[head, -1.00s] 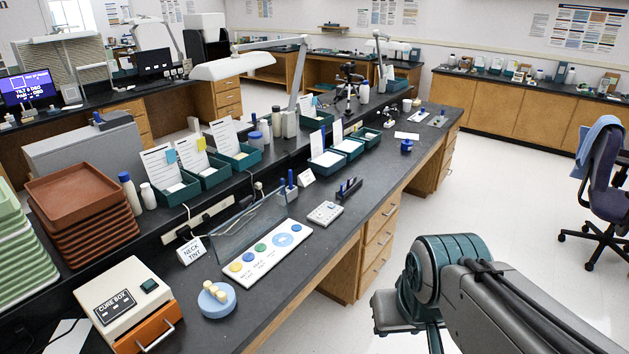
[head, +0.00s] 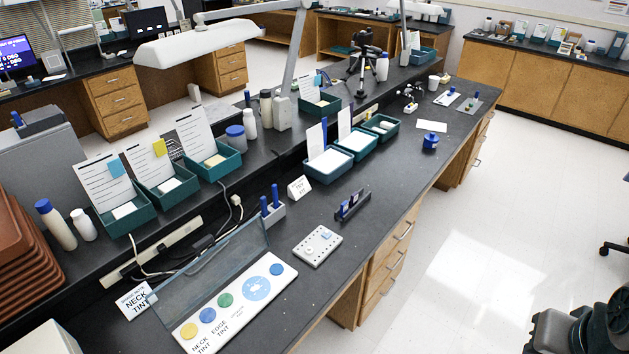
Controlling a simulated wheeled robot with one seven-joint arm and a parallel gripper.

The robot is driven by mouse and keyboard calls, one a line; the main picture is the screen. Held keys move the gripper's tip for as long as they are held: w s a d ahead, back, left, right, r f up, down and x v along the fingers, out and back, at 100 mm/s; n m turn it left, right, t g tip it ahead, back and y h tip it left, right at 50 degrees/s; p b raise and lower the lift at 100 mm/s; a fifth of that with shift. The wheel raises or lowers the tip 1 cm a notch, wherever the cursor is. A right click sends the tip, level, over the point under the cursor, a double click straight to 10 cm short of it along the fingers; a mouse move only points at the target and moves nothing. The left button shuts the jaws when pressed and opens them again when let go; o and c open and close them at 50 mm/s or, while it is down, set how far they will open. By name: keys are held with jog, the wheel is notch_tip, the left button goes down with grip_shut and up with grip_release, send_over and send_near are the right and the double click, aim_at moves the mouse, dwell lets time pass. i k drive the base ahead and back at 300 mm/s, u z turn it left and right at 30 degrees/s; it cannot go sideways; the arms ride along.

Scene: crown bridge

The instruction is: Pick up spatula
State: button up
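I cannot pick out a spatula for certain. Two blue-handled upright tools stand in a small grey holder (head: 272,213) on the dark bench (head: 375,245); their lower ends are hidden. A dark rack (head: 352,206) with small blue items lies to the right of the holder. Farther back, a small white card (head: 447,98) and a grey plate (head: 470,105) each carry a small blue item, too small to identify. Part of my arm shows at the lower right, over the floor and apart from the bench. My gripper is outside the view.
A white card with coloured discs (head: 240,304) and a clear upright panel (head: 205,270) occupy the near bench. A white block (head: 318,245), a blue jar (head: 430,141) and several teal trays (head: 329,165) stand beyond.

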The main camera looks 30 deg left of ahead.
aim_at(276, 202)
jog(key=u, duration=0.3)
jog(key=i, duration=0.85)
jog(key=u, duration=1.35)
jog(key=i, duration=0.5)
jog(key=u, duration=0.5)
